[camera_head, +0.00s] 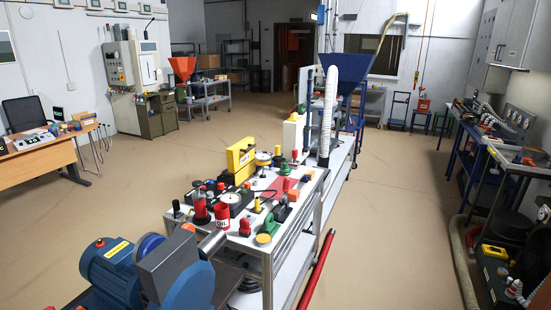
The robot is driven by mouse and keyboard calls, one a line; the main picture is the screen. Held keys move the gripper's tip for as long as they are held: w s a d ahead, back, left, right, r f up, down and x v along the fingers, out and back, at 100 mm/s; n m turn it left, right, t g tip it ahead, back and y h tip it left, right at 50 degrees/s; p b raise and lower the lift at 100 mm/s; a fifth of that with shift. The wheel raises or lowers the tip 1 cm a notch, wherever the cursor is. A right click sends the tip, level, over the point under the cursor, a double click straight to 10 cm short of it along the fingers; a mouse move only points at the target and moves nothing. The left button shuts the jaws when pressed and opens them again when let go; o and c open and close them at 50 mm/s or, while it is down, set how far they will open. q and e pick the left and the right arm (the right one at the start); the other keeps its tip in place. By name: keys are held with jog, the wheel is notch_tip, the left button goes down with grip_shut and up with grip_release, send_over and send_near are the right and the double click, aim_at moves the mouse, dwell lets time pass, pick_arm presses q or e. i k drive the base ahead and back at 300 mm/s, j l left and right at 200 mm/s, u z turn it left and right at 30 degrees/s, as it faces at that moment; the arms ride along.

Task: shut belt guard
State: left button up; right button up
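Neither of my grippers is in view. At the bottom left is a blue motor (108,272) with a yellow label. Beside it stands a dark grey, box-like cover (174,266), which may be the belt guard. Its lower part is cut off by the picture edge, and I cannot tell whether it is open or shut. A metal shaft (213,242) sticks out to its right, and a blue housing (199,288) is below it.
A long bench (292,233) crowded with tools and red, yellow and green parts runs up the middle. A red bar (317,272) slants along its right side. A desk (38,156) stands left, dark benches right. Floor on both sides is mostly clear.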

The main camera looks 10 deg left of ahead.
aim_at(240, 154)
jog(key=i+l+u, duration=0.5)
jog(key=l, duration=0.15)
jog(key=i+l+u, duration=0.25)
jog(key=l, duration=0.15)
jog(key=l+u, duration=0.25)
jog(key=l, duration=0.15)
jog(key=i, duration=0.05)
